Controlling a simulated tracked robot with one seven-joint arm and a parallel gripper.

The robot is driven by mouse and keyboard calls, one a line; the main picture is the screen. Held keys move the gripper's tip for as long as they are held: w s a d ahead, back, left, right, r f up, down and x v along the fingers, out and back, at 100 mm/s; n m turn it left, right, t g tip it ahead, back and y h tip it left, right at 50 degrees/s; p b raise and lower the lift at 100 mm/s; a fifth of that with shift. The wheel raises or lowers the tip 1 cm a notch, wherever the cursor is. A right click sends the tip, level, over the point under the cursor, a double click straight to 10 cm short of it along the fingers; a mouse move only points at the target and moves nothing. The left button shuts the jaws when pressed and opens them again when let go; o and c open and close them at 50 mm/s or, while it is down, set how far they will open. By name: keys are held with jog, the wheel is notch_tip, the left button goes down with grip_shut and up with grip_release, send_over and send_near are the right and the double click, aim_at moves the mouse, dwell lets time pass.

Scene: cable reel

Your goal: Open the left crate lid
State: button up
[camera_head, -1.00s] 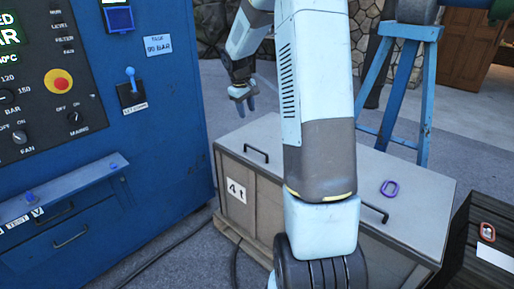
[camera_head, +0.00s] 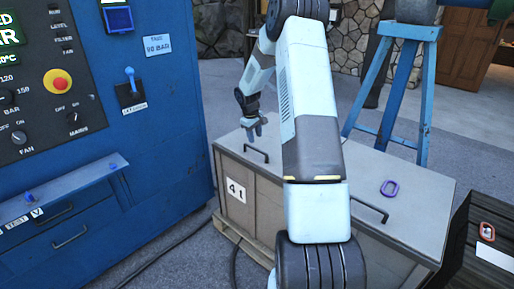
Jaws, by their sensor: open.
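The grey-white crate (camera_head: 260,207) stands on the floor in the middle, with a "4t" label on its front. Its left lid (camera_head: 234,146) lies flat and closed, with a dark bar handle (camera_head: 256,153) near its front edge. My gripper (camera_head: 255,137) is open and empty, pointing down just above and behind this handle, apart from it as far as I can tell. A second dark handle (camera_head: 371,209) sits on the right part of the top. My arm hides the middle of the crate, including any seam between lids.
A blue control cabinet (camera_head: 165,120) stands close on the left. A dark slatted box (camera_head: 470,245) is at the right, and a blue trestle (camera_head: 395,100) stands behind.

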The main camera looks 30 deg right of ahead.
jog(key=f, duration=0.2)
jog(key=d+f, duration=0.1)
jog(key=f, duration=0.4)
jog(key=shift+w+d, duration=0.15)
jog(key=shift+w, duration=0.1)
jog(key=shift+c, duration=0.3)
grip_shut()
